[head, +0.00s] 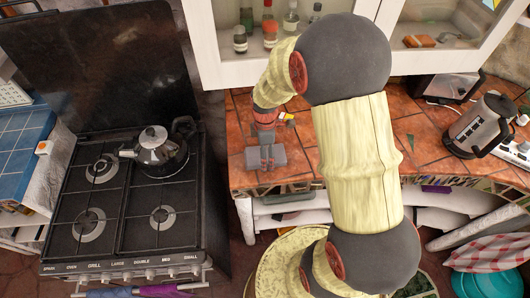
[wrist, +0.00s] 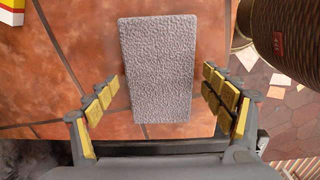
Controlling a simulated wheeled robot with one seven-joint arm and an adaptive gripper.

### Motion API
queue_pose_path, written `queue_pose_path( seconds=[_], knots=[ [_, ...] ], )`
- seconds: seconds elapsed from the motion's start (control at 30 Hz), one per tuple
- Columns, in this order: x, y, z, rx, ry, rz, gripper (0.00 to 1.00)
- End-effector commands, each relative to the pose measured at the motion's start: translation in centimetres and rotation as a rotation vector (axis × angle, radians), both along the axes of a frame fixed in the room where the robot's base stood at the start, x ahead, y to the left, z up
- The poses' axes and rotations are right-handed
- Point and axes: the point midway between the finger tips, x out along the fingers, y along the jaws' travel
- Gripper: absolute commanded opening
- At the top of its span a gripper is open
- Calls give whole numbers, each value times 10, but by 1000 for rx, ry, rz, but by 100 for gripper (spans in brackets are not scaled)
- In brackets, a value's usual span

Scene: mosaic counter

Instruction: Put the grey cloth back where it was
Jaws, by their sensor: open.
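The grey cloth (wrist: 158,68) shows in the wrist view as a pale grey, rough-textured rectangle lying flat on the orange tiled counter. My gripper (wrist: 161,78) is open, with yellow-padded fingers to the left and right of the cloth in the picture. No finger visibly touches the cloth, and its height above it is hard to judge. In the head view my gripper (head: 266,156) is low over the left end of the counter. There I cannot separate the cloth clearly from the gripper.
The tiled counter (head: 415,133) has an edge near my gripper, with floor beyond. A stove (head: 125,215) with a kettle (head: 154,148) stands left. A small yellow-and-red item (head: 287,119) lies close behind. A grey jug (head: 480,125) stands right. Glass-fronted cabinets hang above.

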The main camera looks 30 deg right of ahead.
Motion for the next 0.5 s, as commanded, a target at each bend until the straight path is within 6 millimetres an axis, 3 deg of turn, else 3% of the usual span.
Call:
queue_pose_path(
  seconds=[0.23,0.5],
  knots=[
    [1,0,15,0,-1,0,82],
    [1,0,70,-1,-4,0,82]
  ],
)
